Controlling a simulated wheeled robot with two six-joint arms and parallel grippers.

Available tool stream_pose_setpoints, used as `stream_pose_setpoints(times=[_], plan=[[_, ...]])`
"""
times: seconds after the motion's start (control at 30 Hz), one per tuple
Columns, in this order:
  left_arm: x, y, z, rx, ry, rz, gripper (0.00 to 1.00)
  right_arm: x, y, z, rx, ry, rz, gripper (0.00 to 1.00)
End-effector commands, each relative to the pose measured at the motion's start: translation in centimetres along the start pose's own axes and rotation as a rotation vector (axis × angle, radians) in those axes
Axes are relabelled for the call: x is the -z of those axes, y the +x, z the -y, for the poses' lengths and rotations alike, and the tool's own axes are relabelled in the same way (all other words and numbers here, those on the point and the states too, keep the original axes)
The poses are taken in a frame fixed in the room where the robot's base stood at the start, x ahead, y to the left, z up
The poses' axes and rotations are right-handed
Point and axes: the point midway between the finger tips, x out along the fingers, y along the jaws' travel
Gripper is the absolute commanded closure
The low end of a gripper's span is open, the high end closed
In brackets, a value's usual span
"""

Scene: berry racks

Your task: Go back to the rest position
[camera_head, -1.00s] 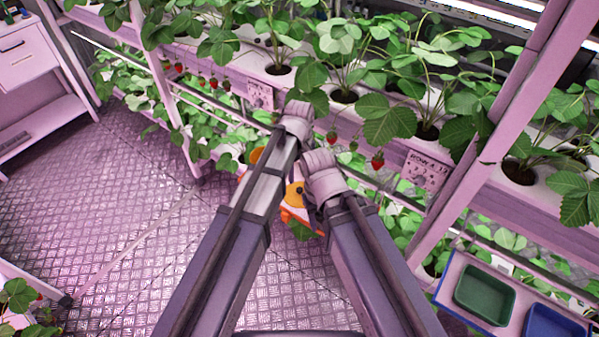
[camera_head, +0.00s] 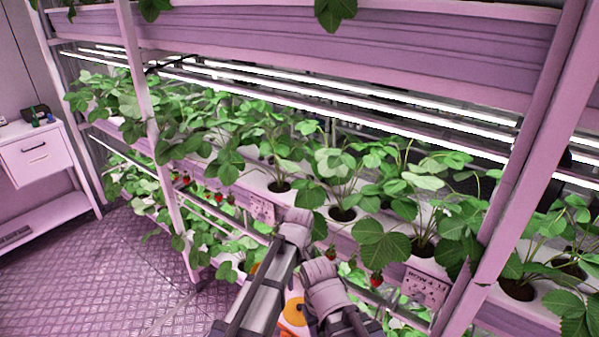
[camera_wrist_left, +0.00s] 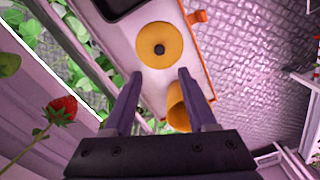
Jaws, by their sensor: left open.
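My left gripper (camera_wrist_left: 157,88) is open in the left wrist view, with a clear gap between its two fingers and nothing held. A red strawberry (camera_wrist_left: 62,107) hangs to the left of the fingers, apart from them. In the head view my two arms come up from the bottom middle, close together, in front of the rack. The jaws of both grippers are hidden there. My right gripper does not show in any view.
A plant rack (camera_head: 385,250) with strawberry plants and several red berries (camera_head: 376,280) runs across the head view, close to my arms. Its upright post (camera_head: 530,150) stands at right. A white drawer cabinet (camera_head: 38,155) stands at far left. The floor (camera_head: 95,265) at left is clear.

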Motion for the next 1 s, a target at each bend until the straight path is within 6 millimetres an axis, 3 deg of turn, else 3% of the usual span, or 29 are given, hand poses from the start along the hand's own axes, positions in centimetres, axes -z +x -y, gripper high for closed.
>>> stream_pose_setpoints(times=[0.07,0.3,0.6,0.8,1.0], plan=[[0.1,0.0,1.6,-0.003,0.024,-0.003,0.43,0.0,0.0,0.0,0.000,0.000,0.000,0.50],[0.4,0.0,10.1,-0.017,0.233,-0.026,0.43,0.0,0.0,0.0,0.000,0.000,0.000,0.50],[0.0,-0.1,17.0,-0.021,0.437,-0.054,0.43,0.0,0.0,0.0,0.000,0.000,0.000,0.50],[-0.7,-0.1,20.2,-0.019,0.539,-0.069,0.43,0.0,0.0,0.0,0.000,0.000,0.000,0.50],[-2.6,0.0,18.2,0.004,0.618,-0.049,0.43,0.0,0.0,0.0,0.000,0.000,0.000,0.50]])
